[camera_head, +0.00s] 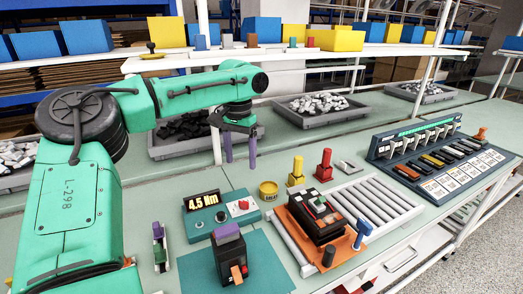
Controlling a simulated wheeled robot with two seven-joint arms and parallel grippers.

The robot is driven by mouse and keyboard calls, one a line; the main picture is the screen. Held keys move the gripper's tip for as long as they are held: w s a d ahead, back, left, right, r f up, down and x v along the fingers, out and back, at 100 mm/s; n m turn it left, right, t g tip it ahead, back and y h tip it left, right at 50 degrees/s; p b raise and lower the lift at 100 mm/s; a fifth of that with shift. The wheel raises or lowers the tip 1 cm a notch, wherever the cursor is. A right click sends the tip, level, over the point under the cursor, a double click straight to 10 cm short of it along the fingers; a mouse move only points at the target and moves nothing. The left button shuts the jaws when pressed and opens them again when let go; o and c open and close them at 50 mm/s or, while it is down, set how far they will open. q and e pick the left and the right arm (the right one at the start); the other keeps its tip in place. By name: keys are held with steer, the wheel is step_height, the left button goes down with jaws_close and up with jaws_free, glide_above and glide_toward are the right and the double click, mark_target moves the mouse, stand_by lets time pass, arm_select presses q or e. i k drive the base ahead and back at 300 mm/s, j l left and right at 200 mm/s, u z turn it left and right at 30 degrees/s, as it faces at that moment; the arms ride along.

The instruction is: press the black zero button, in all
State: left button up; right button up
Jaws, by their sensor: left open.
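A teal meter box (222,222) stands on the bench, left of centre. Its display (203,200) reads 4.5 Nm. A small dark button (221,216), which looks like the zero button, sits on its top face near a red button (243,204) on a white plate. My left gripper (240,160) hangs behind and above the box, with its two purple fingers pointing down, apart and empty. The fingers do not touch the box. My right gripper is not in view.
A black breaker with a purple top (229,258) stands on a teal mat in front of the box. A yellow round container (268,190) is at its right. An orange fixture with a dark breaker (318,218) sits on a roller track. A grey bin (318,112) stands behind.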

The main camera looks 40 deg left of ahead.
mark_target(221, 217)
steer(key=k+l, duration=0.55)
steer(key=l, duration=0.15)
steer(key=k+l, duration=0.6)
steer(key=l, duration=0.15)
